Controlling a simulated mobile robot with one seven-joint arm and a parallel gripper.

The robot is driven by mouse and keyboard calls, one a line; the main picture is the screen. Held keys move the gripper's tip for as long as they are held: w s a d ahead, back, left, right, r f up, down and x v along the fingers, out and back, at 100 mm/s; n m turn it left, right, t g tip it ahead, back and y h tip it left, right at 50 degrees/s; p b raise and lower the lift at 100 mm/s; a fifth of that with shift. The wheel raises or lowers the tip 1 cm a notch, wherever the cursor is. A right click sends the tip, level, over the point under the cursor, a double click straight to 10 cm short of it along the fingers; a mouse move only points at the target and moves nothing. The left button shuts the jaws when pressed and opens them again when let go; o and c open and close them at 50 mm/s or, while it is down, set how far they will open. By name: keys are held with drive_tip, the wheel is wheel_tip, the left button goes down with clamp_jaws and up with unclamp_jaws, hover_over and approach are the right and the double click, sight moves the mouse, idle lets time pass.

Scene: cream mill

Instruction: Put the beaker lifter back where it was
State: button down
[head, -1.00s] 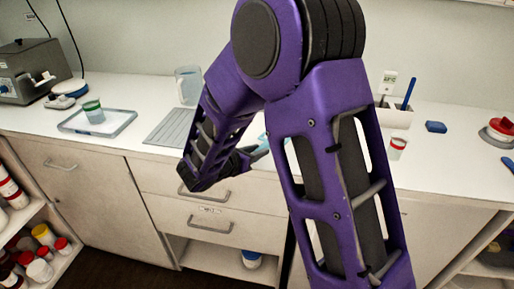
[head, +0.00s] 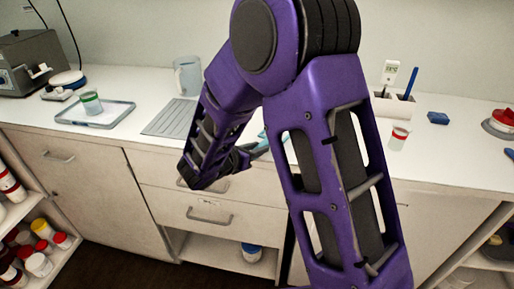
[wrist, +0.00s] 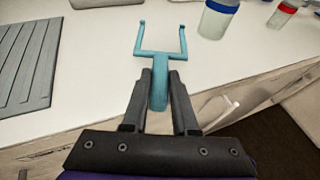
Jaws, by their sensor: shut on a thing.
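The beaker lifter (wrist: 158,62) is a teal two-pronged fork with a short handle. My gripper (wrist: 160,78) is shut on its handle in the wrist view. The prongs point away from me over the white worktop (wrist: 100,80), near its front edge; whether they touch it I cannot tell. In the head view my gripper (head: 246,154) is at the counter's front edge, and only a little of the teal lifter (head: 262,144) shows beside my arm, which hides the rest.
A grey ribbed mat (head: 172,118) lies left, with a clear jug (head: 187,76) behind it. A tray (head: 70,117) holds a green-banded beaker (head: 91,102). A blue-lidded container (wrist: 218,18) stands ahead right.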

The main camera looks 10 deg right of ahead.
drive_tip(key=shift+f+b, duration=0.3)
drive_tip(key=shift+f, duration=0.1)
drive_tip(key=c, duration=0.6)
unclamp_jaws()
